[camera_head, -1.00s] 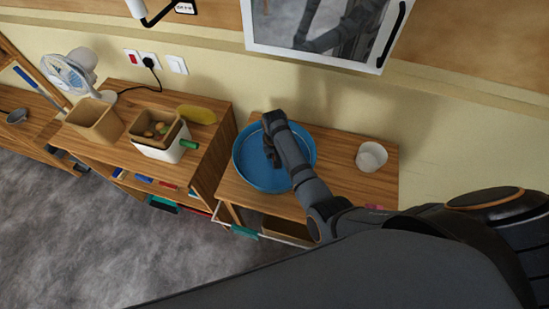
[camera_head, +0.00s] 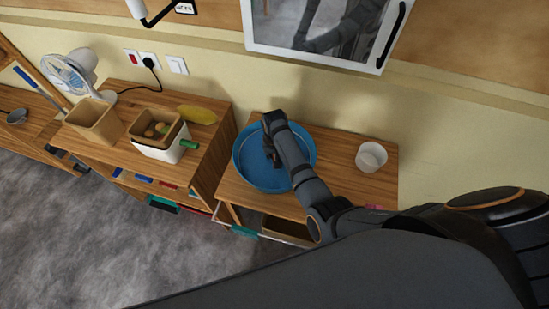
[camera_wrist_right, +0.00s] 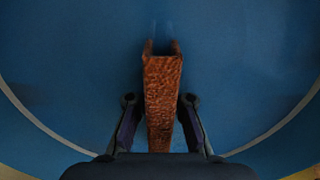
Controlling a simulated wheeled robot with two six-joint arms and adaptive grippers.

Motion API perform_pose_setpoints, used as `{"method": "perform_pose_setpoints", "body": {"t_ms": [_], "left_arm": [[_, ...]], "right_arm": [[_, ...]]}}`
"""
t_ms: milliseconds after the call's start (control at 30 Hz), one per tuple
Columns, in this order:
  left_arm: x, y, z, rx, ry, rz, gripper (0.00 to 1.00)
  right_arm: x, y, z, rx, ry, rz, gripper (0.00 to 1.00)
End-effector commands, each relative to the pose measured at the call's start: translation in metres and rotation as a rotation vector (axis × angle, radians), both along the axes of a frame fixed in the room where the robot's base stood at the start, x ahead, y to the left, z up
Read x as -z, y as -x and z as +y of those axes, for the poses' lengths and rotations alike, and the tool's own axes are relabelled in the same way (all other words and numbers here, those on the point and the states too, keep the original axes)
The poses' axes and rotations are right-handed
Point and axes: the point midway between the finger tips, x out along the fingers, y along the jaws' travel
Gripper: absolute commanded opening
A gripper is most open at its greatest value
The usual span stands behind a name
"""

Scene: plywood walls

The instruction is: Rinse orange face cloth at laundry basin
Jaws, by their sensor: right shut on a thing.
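The blue laundry basin (camera_head: 245,172) stands on the wooden table, and its inside fills most of the right wrist view (camera_wrist_right: 60,60). My right gripper (camera_head: 273,158) reaches down into the basin from the right. In the right wrist view, its fingers (camera_wrist_right: 160,105) are shut on the orange face cloth (camera_wrist_right: 163,80), which hangs as a narrow textured strip between them. In the head view the cloth is almost wholly hidden by the gripper. I cannot tell whether the cloth touches the basin floor. My left gripper is not in view.
A white cup (camera_head: 371,156) stands right of the basin. On the left cabinet are a white bin (camera_head: 160,152), a tan box (camera_head: 95,122), a yellow item (camera_head: 197,114) and a fan (camera_head: 70,75). A glass-fronted cabinet (camera_head: 315,35) hangs above the table.

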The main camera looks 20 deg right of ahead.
Motion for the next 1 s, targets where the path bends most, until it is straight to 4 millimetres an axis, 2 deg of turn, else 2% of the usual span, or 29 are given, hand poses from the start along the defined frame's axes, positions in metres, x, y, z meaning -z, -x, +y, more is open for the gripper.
{"method": "perform_pose_setpoints", "body": {"t_ms": [100, 600, 1000], "left_arm": [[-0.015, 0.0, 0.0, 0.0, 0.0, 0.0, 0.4], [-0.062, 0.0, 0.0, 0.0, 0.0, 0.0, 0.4], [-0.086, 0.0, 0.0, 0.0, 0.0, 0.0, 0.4]], "right_arm": [[-0.014, 0.0, 0.0, 0.0, 0.0, -0.001, 0.0], [-0.057, 0.0, 0.0, 0.0, 0.0, 0.0, 0.0], [-0.09, -0.001, 0.0, 0.0, 0.0, -0.002, 0.0]]}}
